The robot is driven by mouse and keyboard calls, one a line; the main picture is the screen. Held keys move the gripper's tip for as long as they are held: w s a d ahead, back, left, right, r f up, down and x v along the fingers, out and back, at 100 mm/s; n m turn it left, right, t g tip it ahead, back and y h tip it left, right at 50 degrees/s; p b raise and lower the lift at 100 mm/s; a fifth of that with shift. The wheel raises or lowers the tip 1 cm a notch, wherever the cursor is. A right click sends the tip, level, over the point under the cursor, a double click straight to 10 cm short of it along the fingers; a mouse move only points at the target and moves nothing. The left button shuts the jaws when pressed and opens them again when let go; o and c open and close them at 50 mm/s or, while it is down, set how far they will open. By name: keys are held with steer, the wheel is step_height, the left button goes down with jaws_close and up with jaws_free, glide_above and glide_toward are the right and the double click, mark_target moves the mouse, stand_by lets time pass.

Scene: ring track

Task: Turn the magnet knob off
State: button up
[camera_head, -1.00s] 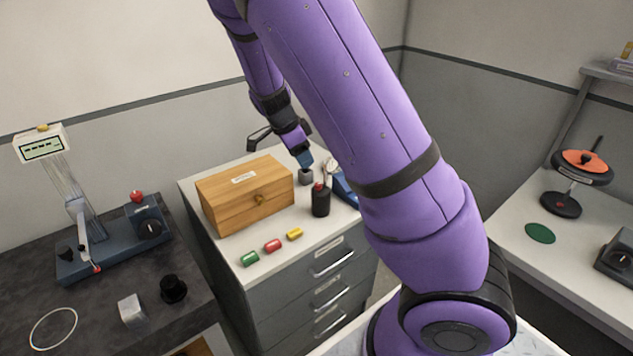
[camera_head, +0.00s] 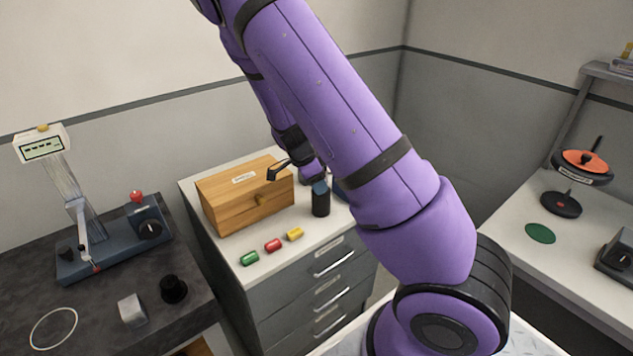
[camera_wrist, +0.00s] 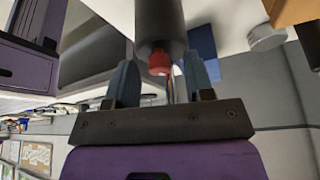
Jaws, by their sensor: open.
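A blue apparatus (camera_head: 110,245) with a black dial knob (camera_head: 150,229) and a red button stands on the dark bench at left. Another dark box with a round knob (camera_head: 621,259) is cut off at the right edge. I cannot tell which knob is the magnet knob. My gripper (camera_head: 320,187) is far from both, above a black bottle (camera_head: 321,204) on the drawer cabinet. In the wrist view my gripper (camera_wrist: 160,75) is open, its blue fingers on either side of the bottle's red cap (camera_wrist: 159,62), with gaps visible. The black bottle (camera_wrist: 160,25) extends away beyond the cap.
A wooden box (camera_head: 245,195) stands behind the bottle to the left. Green, red and yellow capsules (camera_head: 273,246) lie in front on the cabinet top (camera_head: 235,265). A metal block (camera_head: 131,310) and a black weight (camera_head: 173,289) stand on the dark bench. An orange-topped stand (camera_head: 582,165) is at right.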

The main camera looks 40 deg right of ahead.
jaws_close()
steer(key=shift+s+n+t, duration=0.1)
steer(key=shift+n+t, duration=0.8)
steer(key=shift+n, duration=1.4)
jaws_free()
steer(key=shift+r, duration=0.1)
steer(key=v, duration=1)
steer(key=shift+a+r, duration=0.25)
steer(key=shift+r, duration=0.05)
